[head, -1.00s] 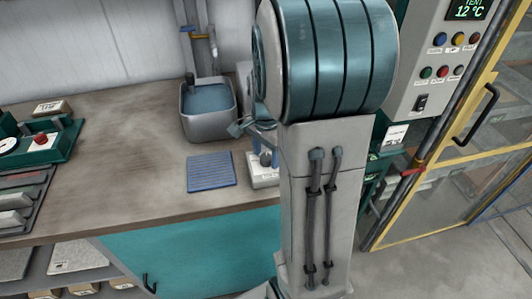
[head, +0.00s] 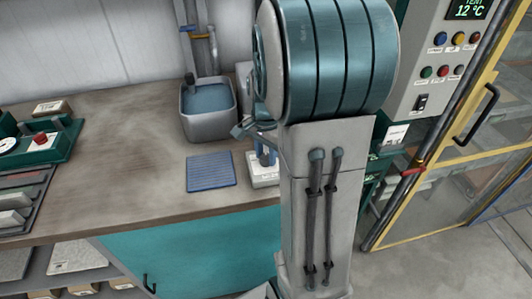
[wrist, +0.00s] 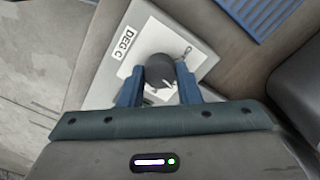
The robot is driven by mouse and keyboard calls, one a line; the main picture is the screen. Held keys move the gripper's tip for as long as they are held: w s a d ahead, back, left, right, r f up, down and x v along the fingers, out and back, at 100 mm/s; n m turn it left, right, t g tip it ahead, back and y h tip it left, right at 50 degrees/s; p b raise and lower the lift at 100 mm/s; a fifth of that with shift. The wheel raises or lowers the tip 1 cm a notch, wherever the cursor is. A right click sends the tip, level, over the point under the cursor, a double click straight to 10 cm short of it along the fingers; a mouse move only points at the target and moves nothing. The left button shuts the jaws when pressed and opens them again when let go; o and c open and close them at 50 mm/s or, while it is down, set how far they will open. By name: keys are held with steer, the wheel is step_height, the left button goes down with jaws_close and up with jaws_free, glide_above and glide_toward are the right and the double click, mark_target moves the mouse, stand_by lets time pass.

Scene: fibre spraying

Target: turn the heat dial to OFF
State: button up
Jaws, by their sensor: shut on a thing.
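The heat dial is a dark round knob (wrist: 160,69) on a pale plate (wrist: 112,75) marked "DEG C" in the wrist view. My gripper (wrist: 161,77) has its two blue fingers on either side of the knob, shut on it. A small pointer mark shows on the plate by the knob, but I cannot read the setting. In the head view the dial's white box (head: 264,179) stands on the bench, partly hidden behind my arm. My gripper (head: 266,157) reaches down to it there, and the knob is hidden.
A blue ribbed mat (head: 211,172) lies left of the dial box on the wooden bench (head: 120,165). A grey basin of water (head: 208,125) stands behind. A green unit with a red button (head: 40,140) is far left. A control panel and a yellow-framed glass door (head: 470,140) are right.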

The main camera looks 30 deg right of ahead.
mark_target(266, 157)
steer(key=n+b, duration=0.1)
steer(key=n, duration=0.9)
steer(key=shift+n, duration=0.4)
steer(key=shift+n+b, duration=0.45)
steer(key=shift+n, duration=1.35)
steer(key=o, duration=1)
step_height(266, 157, up, 14)
steer(key=shift+f+p, duration=0.1)
steer(key=shift+p, duration=0.3)
